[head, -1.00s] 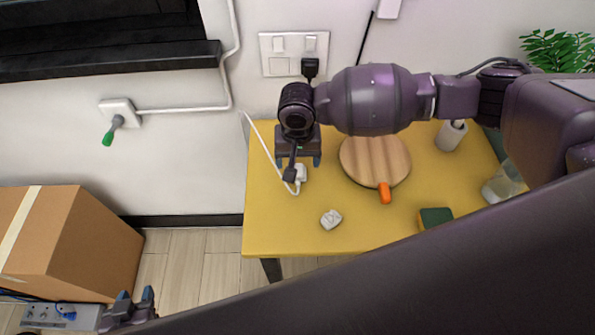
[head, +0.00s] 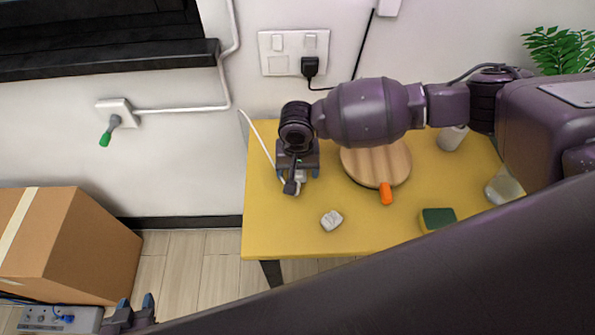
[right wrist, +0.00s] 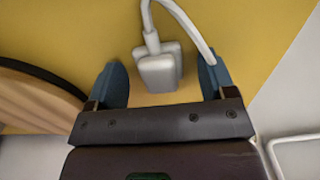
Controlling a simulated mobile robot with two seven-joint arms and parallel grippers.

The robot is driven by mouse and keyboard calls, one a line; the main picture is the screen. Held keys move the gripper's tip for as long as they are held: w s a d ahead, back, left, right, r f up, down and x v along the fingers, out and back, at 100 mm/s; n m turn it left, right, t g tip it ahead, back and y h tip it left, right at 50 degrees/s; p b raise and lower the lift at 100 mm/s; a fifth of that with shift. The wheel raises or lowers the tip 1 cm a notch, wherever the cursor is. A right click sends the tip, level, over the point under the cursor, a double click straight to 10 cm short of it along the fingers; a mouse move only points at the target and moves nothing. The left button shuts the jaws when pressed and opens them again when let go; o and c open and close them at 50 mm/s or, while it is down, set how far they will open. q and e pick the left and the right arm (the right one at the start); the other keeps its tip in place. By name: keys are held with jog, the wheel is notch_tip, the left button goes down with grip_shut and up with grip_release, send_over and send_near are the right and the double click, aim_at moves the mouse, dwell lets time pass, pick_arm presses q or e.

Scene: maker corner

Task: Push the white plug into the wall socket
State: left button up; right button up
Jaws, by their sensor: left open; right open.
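The white plug (right wrist: 158,68), with its white cord, lies on the yellow table. In the right wrist view it sits between the two blue fingertips of my right gripper (right wrist: 163,82), which is open, with gaps on both sides. In the head view my right gripper (head: 298,173) points down over the plug and mostly hides it. The white wall socket plate (head: 293,53) is above the table; a black plug (head: 310,67) fills its right outlet, and its left outlet looks free. My left gripper (head: 134,308) is open and empty at the bottom left.
A round wooden board (head: 377,165), an orange-handled item (head: 385,194), a white lump (head: 331,220), a sponge (head: 437,219) and a white cup (head: 452,138) are on the table (head: 285,235). A cardboard box (head: 65,245) and power strip (head: 60,319) are at left.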

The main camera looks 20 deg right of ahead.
jog(key=c, duration=1)
jog(key=shift+o, duration=0.2)
notch_tip(320, 180, up, 20)
jog(key=p, duration=0.3)
jog(key=s+d+n, duration=0.1)
jog(key=d+n, duration=0.2)
jog(key=d, duration=0.3)
jog(key=shift+d, duration=0.3)
